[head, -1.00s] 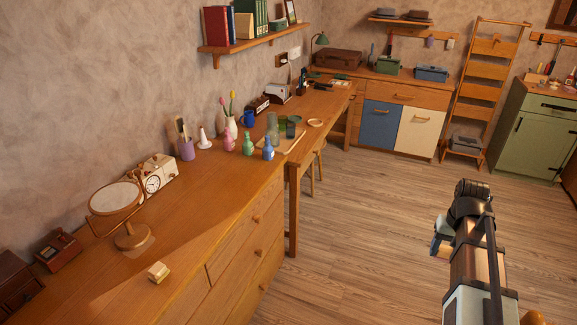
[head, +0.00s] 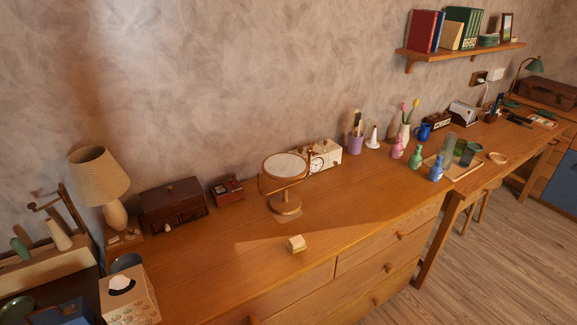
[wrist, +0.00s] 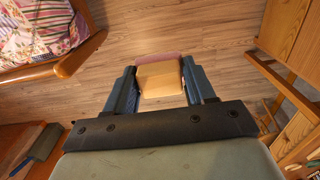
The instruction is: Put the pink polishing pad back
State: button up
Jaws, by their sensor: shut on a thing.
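In the wrist view my gripper (wrist: 160,88) is shut on a small block with a tan wooden face and a pink strip along its far edge, the pink polishing pad (wrist: 160,58). The pad sits between the two fingers, above the wooden floor. Neither my gripper nor the held pad shows in the head view now. A similar small pale block with a yellowish base (head: 297,244) lies on the long wooden dresser top (head: 345,215), in front of the round mirror.
A tissue box (head: 130,300) stands at front left. The dresser's middle is mostly clear.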

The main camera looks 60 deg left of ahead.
jog(key=shift+a, duration=0.1)
jog(key=s+a+n, duration=0.1)
jog(key=a+n, duration=0.2)
jog(key=a, duration=1)
notch_tip(320, 180, up, 5)
jog(key=n, duration=1.2)
send_over(337, 225)
jog(key=shift+w+f+n, duration=0.1)
jog(key=shift+f+n, duration=0.65)
jog(key=shift+f, duration=1.8)
jog(key=shift+f+n, duration=0.75)
jog(key=shift+f, duration=1.8)
jog(key=shift+f, duration=0.15)
